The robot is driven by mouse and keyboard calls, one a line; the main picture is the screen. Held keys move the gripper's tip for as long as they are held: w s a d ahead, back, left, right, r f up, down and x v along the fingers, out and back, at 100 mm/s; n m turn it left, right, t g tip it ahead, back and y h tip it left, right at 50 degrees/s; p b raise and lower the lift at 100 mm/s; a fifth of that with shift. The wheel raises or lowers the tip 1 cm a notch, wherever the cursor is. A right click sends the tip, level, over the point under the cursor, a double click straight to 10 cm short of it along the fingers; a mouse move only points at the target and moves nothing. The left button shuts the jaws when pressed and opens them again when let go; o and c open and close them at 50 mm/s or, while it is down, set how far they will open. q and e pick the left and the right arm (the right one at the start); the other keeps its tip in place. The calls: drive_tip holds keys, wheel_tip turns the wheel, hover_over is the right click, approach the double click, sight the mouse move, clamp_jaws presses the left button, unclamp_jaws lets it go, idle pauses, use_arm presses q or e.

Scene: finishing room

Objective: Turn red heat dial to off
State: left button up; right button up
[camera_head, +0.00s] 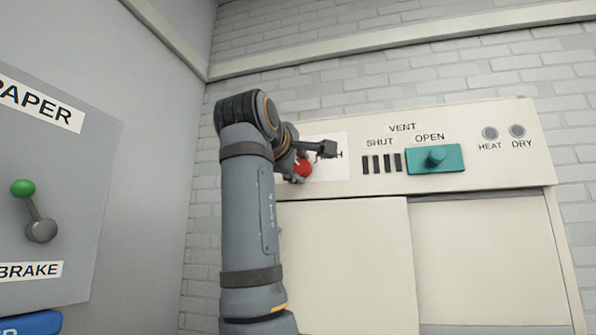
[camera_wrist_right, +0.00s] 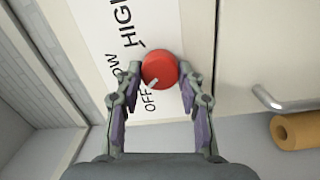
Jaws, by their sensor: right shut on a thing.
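The red heat dial (camera_wrist_right: 160,69) is a round red knob on a white label plate (camera_wrist_right: 100,28) printed HIGH, a partly covered word ending in OW, and OFF. Its pale pointer mark points down and left, toward the word OFF. My right gripper (camera_wrist_right: 158,82) has one finger on each side of the dial and is shut on it. In the head view the dial (camera_head: 302,168) shows as a red patch, partly hidden by my right gripper (camera_head: 308,160). My left gripper is in neither view.
Right of the dial, the panel has vent slots (camera_head: 381,163), a teal vent slider (camera_head: 436,158) and two grey lamps, HEAT (camera_head: 490,133) and DRY (camera_head: 517,131). Cabinet doors (camera_head: 350,260) are below. A brake lever (camera_head: 32,212) is at left. The wrist view shows a metal handle (camera_wrist_right: 283,103) and a tan roll (camera_wrist_right: 297,131).

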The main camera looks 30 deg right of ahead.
drive_tip(key=shift+f+n+b, duration=0.1)
drive_tip(key=shift+n+b, duration=0.55)
drive_tip(key=shift+n, duration=1.35)
drive_tip(key=o, duration=1.2)
drive_tip(key=shift+c, duration=0.2)
drive_tip(key=v, duration=1.2)
drive_tip(key=shift+d+f, duration=0.1)
